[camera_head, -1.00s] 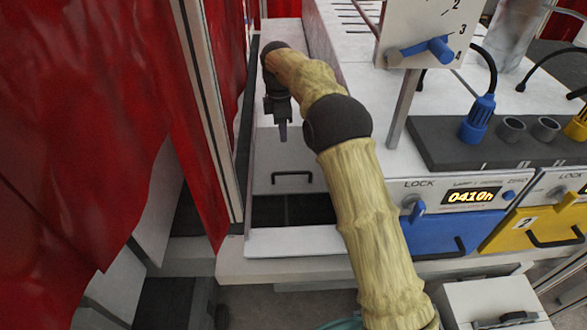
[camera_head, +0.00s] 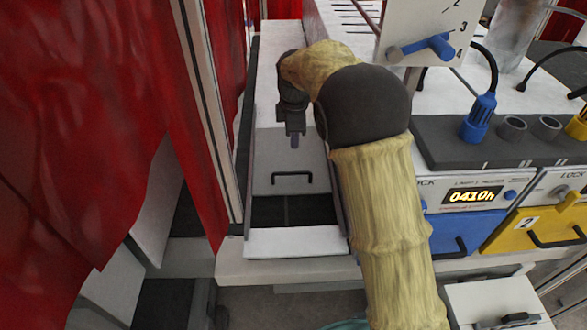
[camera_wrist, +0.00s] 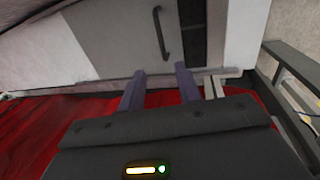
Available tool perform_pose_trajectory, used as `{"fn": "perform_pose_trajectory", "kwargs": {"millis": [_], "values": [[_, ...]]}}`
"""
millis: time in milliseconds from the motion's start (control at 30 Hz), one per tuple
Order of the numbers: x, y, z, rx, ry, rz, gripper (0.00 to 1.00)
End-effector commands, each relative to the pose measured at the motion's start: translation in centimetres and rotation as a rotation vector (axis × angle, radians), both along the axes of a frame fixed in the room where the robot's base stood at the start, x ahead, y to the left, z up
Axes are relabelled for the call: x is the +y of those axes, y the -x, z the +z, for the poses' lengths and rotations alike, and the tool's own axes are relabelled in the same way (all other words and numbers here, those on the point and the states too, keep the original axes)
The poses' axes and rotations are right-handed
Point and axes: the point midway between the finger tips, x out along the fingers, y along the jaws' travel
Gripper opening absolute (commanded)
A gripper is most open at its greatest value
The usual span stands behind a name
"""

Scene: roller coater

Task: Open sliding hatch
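The sliding hatch is a pale grey panel (camera_head: 262,166) with a black bar handle (camera_head: 291,178), in the narrow bay at the left of the machine. A dark strip lies just in front of it. The wrist view shows a grey panel (camera_wrist: 105,38) and its black handle (camera_wrist: 162,34) beyond the fingertips. My gripper (camera_head: 294,141) is above the handle in the head view, pointing down, and looks apart from it. In the wrist view my gripper (camera_wrist: 160,82) has its two fingers spread with nothing between them.
A red curtain (camera_head: 80,110) and a metal post (camera_head: 208,110) stand close on the left. On the right are a blue drawer (camera_head: 450,232), a yellow drawer (camera_head: 530,228), a dial plate (camera_head: 420,25) and cable plugs. A white ledge (camera_head: 295,243) lies in front of the dark strip.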

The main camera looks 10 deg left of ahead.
Motion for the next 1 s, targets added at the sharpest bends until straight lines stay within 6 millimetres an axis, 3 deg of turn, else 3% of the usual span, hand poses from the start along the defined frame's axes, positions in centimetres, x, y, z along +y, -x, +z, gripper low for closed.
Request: {"fn": "perform_pose_trajectory", "kwargs": {"millis": [1000], "values": [[0.5, -2.9, -15.0, 0.004, 0.003, 0.0, 0.34]]}}
